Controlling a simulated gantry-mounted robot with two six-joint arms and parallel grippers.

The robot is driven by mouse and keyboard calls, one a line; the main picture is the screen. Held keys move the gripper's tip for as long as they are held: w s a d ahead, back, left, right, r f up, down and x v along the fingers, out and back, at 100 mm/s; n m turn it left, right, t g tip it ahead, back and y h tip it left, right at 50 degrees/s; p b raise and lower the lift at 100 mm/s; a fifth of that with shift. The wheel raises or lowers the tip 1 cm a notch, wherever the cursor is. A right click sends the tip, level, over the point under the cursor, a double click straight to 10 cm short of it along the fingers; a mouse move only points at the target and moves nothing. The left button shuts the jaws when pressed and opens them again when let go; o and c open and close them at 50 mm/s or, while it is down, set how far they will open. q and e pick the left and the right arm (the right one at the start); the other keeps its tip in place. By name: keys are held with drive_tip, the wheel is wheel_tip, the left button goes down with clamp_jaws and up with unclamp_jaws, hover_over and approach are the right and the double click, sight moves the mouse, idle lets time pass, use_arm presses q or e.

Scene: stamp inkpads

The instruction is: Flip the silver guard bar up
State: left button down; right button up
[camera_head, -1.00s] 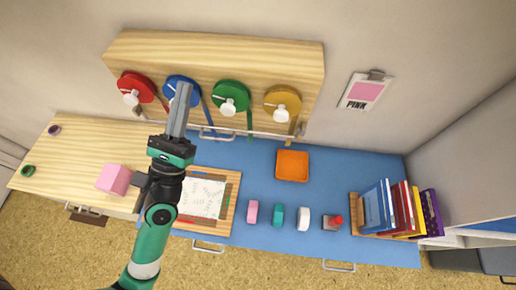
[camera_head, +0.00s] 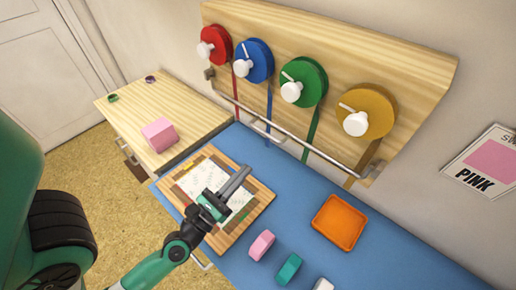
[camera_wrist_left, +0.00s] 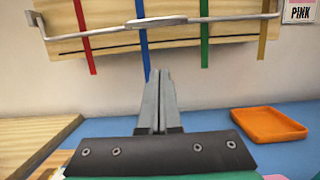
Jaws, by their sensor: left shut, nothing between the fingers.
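The silver guard bar (camera_head: 284,135) runs along the lower edge of the wall-mounted wooden board (camera_head: 405,62), in front of the hanging coloured ribbons. It is down, below the red, blue, green and yellow reels. In the left wrist view the bar (camera_wrist_left: 210,18) crosses the top, with a flat wider piece at its middle. My left gripper (camera_head: 246,170) is shut and empty. In the head view it appears over the paper board. In the left wrist view its fingertips (camera_wrist_left: 158,72) point toward the wall, below the bar and apart from it in the picture. My right gripper is out of view.
An orange tray (camera_head: 340,222) sits on the blue desk (camera_head: 300,195). A pink block (camera_head: 159,134) stands on the wooden cabinet at left. Pink and teal stamps (camera_head: 289,268) line the front. A PINK sign (camera_head: 488,160) hangs at right.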

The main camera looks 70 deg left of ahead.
sight(270, 123)
use_arm(q)
drive_tip(key=p+x, duration=0.2)
drive_tip(key=x, duration=0.2)
drive_tip(key=p+x, duration=0.2)
drive_tip(key=x, duration=0.3)
drive_tip(key=shift+w+d+r+p, duration=0.1)
drive_tip(key=shift+r+p, duration=0.15)
drive_tip(key=shift+p, duration=0.1)
drive_tip(key=shift+w+a+r+p, duration=0.2)
drive_tip(key=shift+w+r+p, duration=0.2)
drive_tip(key=shift+p, duration=0.1)
drive_tip(key=shift+s+d+r+p, duration=0.25)
drive_tip(key=shift+s+r+p, duration=0.2)
drive_tip(key=shift+r+p, duration=0.15)
drive_tip(key=shift+s+d+r+p, duration=0.3)
drive_tip(key=shift+s+r+p, duration=0.15)
drive_tip(key=shift+s+r, duration=0.1)
